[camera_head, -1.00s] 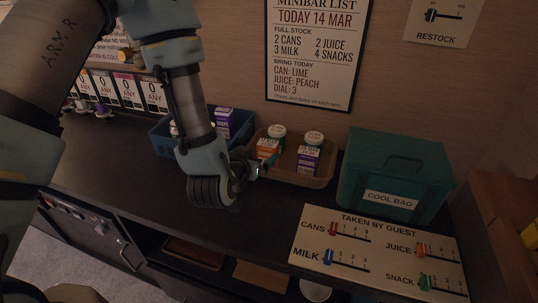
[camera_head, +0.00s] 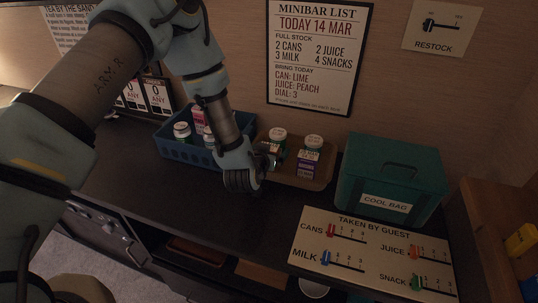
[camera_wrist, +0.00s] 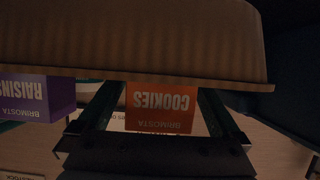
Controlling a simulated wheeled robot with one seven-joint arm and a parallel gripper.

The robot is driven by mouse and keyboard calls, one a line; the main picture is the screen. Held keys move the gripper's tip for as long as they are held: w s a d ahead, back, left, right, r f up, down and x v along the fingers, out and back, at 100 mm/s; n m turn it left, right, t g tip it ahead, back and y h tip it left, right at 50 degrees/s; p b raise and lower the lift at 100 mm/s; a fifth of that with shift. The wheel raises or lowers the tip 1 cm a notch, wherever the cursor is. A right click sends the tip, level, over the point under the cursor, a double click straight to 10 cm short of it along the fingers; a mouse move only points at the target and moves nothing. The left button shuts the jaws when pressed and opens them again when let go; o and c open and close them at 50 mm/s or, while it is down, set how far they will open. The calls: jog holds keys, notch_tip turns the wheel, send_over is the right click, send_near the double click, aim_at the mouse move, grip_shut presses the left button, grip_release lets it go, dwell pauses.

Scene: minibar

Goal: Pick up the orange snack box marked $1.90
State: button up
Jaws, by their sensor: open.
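The orange snack box (camera_wrist: 160,104) reads COOKIES, upside down in the wrist view; I can make out no price on it. It stands in the brown tray (camera_head: 322,184), and in the head view my arm hides most of it. My gripper (camera_wrist: 160,92) is open, with one finger on each side of the orange box. I cannot tell whether either finger touches it. In the head view my gripper (camera_head: 269,158) is at the tray's left part.
A purple raisins box (camera_head: 308,163) stands to the right in the tray, with white-lidded jars (camera_head: 314,141) behind. A blue basket (camera_head: 170,146) holding items is left of the tray. The teal cool bag (camera_head: 392,178) stands right.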

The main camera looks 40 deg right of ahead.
jog(key=shift+c, duration=0.2)
jog(key=c, duration=1.4)
